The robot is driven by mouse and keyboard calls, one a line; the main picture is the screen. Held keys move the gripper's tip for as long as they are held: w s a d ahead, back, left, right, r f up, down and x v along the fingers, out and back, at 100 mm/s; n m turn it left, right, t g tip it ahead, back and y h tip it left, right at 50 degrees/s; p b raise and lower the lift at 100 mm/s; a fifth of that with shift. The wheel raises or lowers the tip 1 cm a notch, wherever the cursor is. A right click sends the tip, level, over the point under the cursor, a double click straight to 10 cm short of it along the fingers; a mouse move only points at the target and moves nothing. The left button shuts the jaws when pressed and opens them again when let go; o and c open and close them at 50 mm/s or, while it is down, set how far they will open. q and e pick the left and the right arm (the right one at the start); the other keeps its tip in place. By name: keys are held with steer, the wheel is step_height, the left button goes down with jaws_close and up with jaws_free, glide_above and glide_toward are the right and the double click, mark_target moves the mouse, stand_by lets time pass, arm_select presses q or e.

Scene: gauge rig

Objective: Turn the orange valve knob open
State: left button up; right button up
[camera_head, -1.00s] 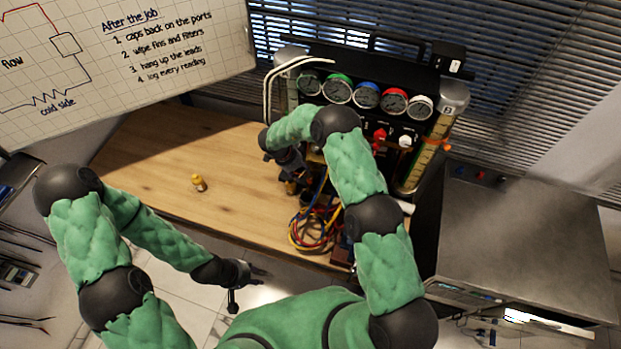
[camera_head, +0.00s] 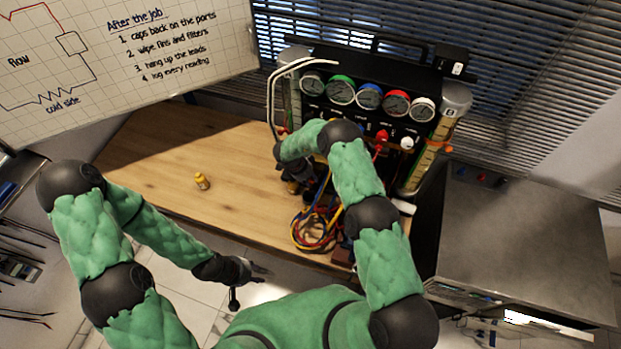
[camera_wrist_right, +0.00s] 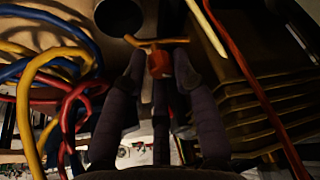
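In the right wrist view an orange-red knob (camera_wrist_right: 159,63) with a yellow-orange bar across its top shows between the tips of my right gripper (camera_wrist_right: 160,68). The dark fingers are spread to both sides of it, with a third finger below. I cannot tell if they touch it. In the head view my right gripper (camera_head: 302,187) is dark and partly hidden, low in front of the gauge rig (camera_head: 375,115). The orange knob is not clearly visible there. My left gripper (camera_head: 244,286) is open and empty beyond the table's front edge.
A red knob (camera_head: 382,136) and a white knob (camera_head: 407,143) sit under the gauges.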

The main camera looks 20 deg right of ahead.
steer(key=shift+r, duration=0.1)
jaws_close()
steer(key=shift+w+d, duration=0.1)
steer(key=shift+d+r+n+t, duration=0.1)
steer(key=shift+n+t, duration=0.4)
steer(key=shift+n, duration=0.5)
steer(key=n+t, duration=0.1)
steer(key=n, duration=0.2)
steer(key=shift+r, duration=0.1)
steer(key=shift+w+d+n+t+y, duration=0.1)
steer(key=shift+n+t+y, duration=0.2)
steer(key=shift+n, duration=0.4)
steer(key=shift+w+r, duration=0.1)
steer(key=o, duration=0.7)
jaws_free()
steer(key=shift+o, duration=0.3)
